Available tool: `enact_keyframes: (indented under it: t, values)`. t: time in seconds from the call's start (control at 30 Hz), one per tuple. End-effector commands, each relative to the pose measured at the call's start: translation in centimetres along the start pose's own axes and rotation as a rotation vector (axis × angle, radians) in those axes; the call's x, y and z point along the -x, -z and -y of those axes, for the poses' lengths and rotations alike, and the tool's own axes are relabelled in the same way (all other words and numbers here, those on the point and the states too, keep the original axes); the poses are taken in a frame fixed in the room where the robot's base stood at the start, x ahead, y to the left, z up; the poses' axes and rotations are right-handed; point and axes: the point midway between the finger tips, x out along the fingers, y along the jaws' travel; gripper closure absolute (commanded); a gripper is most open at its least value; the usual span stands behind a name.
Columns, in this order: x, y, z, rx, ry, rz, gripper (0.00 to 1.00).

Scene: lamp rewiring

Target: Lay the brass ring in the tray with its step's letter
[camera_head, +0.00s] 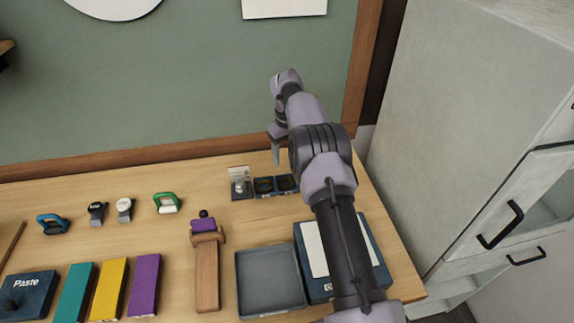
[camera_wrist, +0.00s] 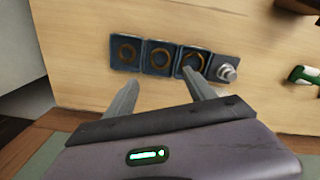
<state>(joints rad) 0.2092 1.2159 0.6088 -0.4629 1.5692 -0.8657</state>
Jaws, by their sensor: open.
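A row of small dark square trays lies on the bench. In the wrist view three hold or show a round brown ring: the left tray (camera_wrist: 115,64), the middle tray (camera_wrist: 149,69) and the right tray (camera_wrist: 182,74). The ring in the right one (camera_wrist: 202,58) looks brighter and brass-like. I cannot tell which rings are loose parts, and no letters are readable. My gripper (camera_wrist: 163,82) is open and empty, its fingers pointing toward the row. In the head view my gripper (camera_head: 276,157) hangs above and behind the trays (camera_head: 264,194); my arm may hide one.
A silver part (camera_wrist: 227,72) sits at the row's end. An empty grey tray (camera_head: 268,282), a blue box (camera_head: 376,262), a wooden tool (camera_head: 207,275), coloured blocks (camera_head: 110,290) and several clips (camera_head: 166,203) share the bench. A cabinet (camera_head: 450,130) stands right.

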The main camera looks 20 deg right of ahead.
Motion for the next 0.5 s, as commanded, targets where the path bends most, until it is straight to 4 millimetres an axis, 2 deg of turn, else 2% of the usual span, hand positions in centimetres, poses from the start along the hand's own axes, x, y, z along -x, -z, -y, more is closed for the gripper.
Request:
enact_keyframes:
  t: [0.03, 0.17, 0.23, 0.27, 0.37, 0.4, 0.47, 0.5]
  values:
    - [1.1, 0.0, 0.0, -0.001, -0.001, -0.001, 0.36]
    - [2.8, 0.0, 0.1, -0.003, -0.001, -0.005, 0.36]
    - [5.5, 0.0, 0.9, -0.017, -0.003, -0.027, 0.36]
    - [7.3, -0.2, 1.5, -0.03, -0.002, -0.042, 0.36]
    - [15.1, -2.2, 4.8, -0.091, 0.003, -0.112, 0.36]
    - [18.3, -3.8, 6.4, -0.123, 0.009, -0.144, 0.36]
    - [22.5, -6.9, 9.2, -0.173, 0.022, -0.195, 0.36]
    - [24.9, -9.4, 11.1, -0.209, 0.034, -0.23, 0.36]
